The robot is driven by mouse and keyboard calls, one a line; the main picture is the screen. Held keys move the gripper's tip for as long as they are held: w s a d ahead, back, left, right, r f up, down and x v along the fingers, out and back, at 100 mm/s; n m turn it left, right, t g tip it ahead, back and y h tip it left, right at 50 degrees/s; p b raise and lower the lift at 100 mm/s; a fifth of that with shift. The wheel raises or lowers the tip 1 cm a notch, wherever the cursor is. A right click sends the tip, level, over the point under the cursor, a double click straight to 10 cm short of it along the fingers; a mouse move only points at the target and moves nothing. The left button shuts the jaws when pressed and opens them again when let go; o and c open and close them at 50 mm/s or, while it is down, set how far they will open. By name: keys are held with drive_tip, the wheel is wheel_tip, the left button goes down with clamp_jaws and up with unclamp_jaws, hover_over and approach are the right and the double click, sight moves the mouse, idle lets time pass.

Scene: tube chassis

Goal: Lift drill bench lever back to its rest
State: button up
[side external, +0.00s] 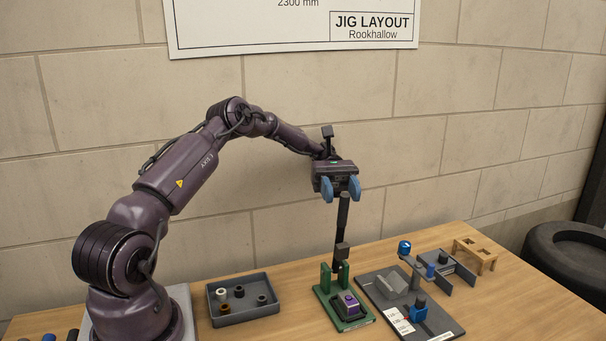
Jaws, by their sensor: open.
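A green-based bench fixture (323,296) stands near the front of the table, with two green uprights and a purple-topped block (350,303) on its base. A long black lever (342,218) rises nearly upright from between the uprights, with a grey block partway up. I take this as the drill bench lever; no label shows. My gripper (341,190) is open, blue fingers pointing down, at the lever's top end. The fingers appear on either side of the tip in this view; I cannot tell whether they touch it.
A grey tray (245,315) with several small rings stands left of the fixture. A dark plate (440,323) with a blue-knobbed lever (405,247) and blue-topped parts stands to the right. Behind are a grey slotted fixture (437,259) and a wooden stand (474,254).

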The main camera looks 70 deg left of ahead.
drive_tip(key=s+d+r, duration=0.5)
drive_tip(key=s+r, duration=0.4)
drive_tip(key=s, duration=0.4)
drive_tip(key=shift+r, duration=0.35)
drive_tip(key=shift+d, duration=0.1)
drive_tip(key=shift+c, duration=0.3)
